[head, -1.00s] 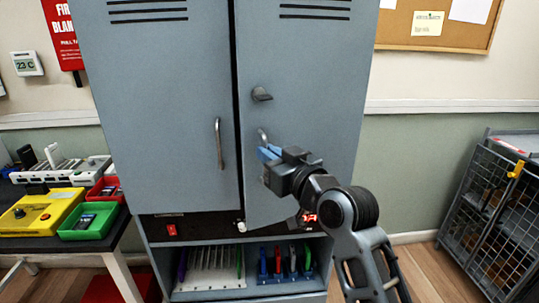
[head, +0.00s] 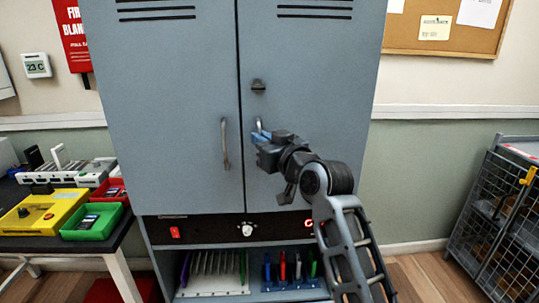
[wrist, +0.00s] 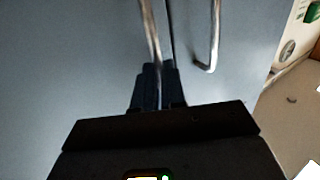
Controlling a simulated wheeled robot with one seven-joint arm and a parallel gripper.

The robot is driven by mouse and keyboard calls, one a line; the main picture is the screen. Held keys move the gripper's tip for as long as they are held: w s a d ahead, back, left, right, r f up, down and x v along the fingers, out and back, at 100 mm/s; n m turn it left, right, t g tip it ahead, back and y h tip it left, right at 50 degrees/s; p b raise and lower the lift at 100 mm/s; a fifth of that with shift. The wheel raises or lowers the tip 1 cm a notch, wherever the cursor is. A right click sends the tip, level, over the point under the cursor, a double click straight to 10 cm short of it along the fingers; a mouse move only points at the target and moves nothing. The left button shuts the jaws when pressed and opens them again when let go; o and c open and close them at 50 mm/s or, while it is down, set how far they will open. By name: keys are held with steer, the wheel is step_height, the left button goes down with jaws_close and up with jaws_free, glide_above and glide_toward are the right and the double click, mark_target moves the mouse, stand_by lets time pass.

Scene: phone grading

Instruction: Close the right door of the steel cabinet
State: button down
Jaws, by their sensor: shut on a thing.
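The grey steel cabinet (head: 180,80) stands ahead with two doors. Its right door (head: 310,70) looks flush or nearly flush with the left door (head: 165,60), with a thin dark seam between them. My gripper (head: 262,136) is at the right door's handle (head: 259,125), which partly shows above the fingers. In the wrist view the fingers (wrist: 158,75) are shut on that handle (wrist: 150,35). The left door's handle (head: 225,143) is free; it also shows in the wrist view (wrist: 214,40). A dark latch knob (head: 258,85) sits above the gripped handle.
Below the doors are a control strip (head: 200,230) and an open shelf with phones in racks (head: 212,285). A bench (head: 100,243) with a yellow box (head: 45,212) and green tray (head: 95,222) stands at left. A wire cage cart (head: 500,215) stands at right.

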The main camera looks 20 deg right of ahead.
steer(key=shift+w+a, duration=0.3)
steer(key=shift+w, duration=0.1)
steer(key=shift+r, duration=0.1)
steer(key=c, duration=1.2)
jaws_free()
steer(key=s+d+b, duration=0.1)
steer(key=s, duration=0.6)
steer(key=shift+s+d, duration=0.15)
steer(key=shift+s, duration=0.15)
